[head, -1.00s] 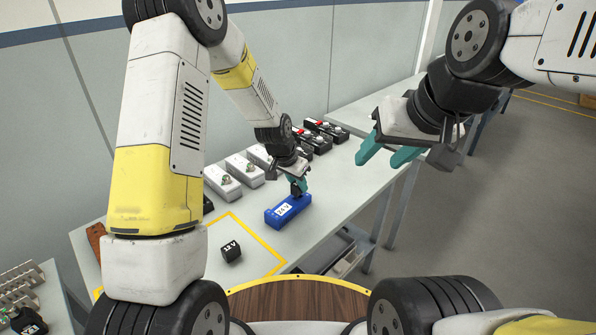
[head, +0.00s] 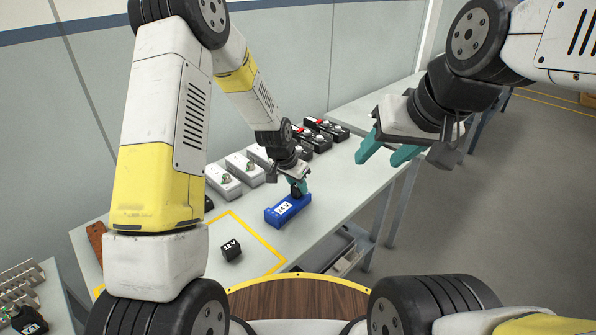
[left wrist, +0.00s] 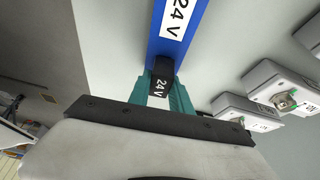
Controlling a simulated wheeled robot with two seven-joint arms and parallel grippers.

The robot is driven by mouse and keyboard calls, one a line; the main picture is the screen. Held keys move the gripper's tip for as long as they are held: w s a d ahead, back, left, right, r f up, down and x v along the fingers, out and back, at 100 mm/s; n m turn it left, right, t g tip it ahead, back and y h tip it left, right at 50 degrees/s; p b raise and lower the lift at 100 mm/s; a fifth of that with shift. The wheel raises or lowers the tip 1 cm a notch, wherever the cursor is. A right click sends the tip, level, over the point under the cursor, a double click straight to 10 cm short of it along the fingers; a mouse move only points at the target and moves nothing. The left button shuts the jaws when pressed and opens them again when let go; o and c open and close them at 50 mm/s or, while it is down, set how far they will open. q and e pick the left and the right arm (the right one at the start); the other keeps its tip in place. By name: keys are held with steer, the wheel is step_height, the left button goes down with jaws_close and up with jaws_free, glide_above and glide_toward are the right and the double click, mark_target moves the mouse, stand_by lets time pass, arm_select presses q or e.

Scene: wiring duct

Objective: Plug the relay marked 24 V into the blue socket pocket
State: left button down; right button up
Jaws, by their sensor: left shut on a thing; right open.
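The blue socket block (head: 283,211) with a white 24 V label lies on the table; it also shows in the left wrist view (left wrist: 178,38). My left gripper (head: 302,187) is shut on the small black relay (head: 296,193), whose 24 V mark reads in the left wrist view (left wrist: 160,78). The relay is at the far right end of the blue block, its lower part at the block's top. I cannot tell how deep it sits in the pocket. My right gripper (head: 382,152) is open and empty, raised off the table's right edge.
A black 12 V relay (head: 231,249) lies inside the yellow taped outline (head: 268,246). White units (head: 223,181) and black units with red parts (head: 319,140) line the back. A brown piece (head: 97,238) lies at the left. Table right of the blue block is clear.

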arm_select(q)
steer(key=shift+f, duration=0.35)
steer(key=c, duration=1.1)
jaws_free()
steer(key=v, duration=0.7)
steer(key=shift+r, duration=0.35)
steer(key=shift+s+a, duration=0.1)
step_height(320, 180, up, 9)
steer(key=n, duration=0.2)
glide_above(292, 201)
steer(key=s+a, duration=0.4)
steer(key=s+a+r+n+t, duration=0.1)
steer(key=s+a+r, duration=0.3)
steer(key=s+r, duration=0.3)
steer(key=s+a+r+n, duration=0.2)
steer(key=s+r, duration=0.1)
steer(key=s, duration=0.4)
steer(key=s+a+r+n+t, duration=0.1)
steer(key=s+a+r+n, duration=0.1)
steer(key=s+r, duration=0.2)
steer(key=s, duration=0.3)
steer(key=shift+s+a+t+y, duration=0.15)
steer(key=shift+s+t+y, duration=0.15)
steer(key=shift+s, duration=0.1)
